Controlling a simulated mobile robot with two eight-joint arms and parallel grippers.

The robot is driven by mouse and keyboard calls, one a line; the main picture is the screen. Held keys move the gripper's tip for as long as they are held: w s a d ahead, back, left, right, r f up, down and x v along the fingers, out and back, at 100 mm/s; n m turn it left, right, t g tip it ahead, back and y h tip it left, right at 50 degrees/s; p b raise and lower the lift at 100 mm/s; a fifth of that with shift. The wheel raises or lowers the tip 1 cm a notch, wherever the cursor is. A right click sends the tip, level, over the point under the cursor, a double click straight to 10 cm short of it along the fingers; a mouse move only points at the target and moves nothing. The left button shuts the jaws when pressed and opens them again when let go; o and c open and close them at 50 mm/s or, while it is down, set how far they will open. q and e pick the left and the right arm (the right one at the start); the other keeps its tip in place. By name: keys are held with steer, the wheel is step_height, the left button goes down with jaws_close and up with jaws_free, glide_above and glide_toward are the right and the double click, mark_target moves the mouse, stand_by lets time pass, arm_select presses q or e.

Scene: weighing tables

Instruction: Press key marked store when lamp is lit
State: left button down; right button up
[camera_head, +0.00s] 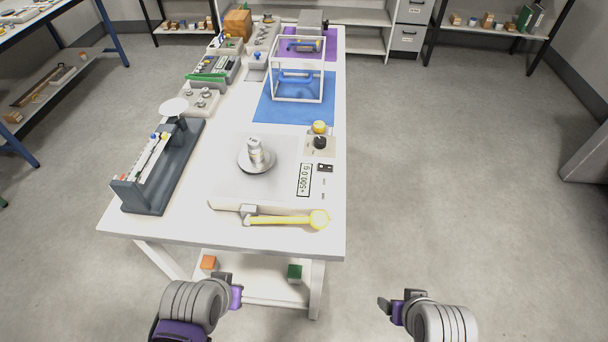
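A white weighing scale (228,188) stands near the front edge of the table. A metal weight (255,150) stands on its round pan (243,166). Its display (304,180) shows digits that seem to read about +500.05. Beside the display are a dark key (325,168) and small marks too small to read; I cannot tell which key is store. A yellow dome (319,127), possibly the lamp, sits behind a black knob (320,143); whether it is lit is unclear. My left gripper (232,288) and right gripper (390,305) are in front of the table, apart from the scale. Their finger gaps are unclear.
A dark balance (160,175) stands at left. A white frame (297,97) stands on a blue mat (263,108) farther back. Orange (208,263) and green (295,272) blocks lie on the lower shelf. Floor at right is clear.

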jaws_close()
stand_by(1.5)
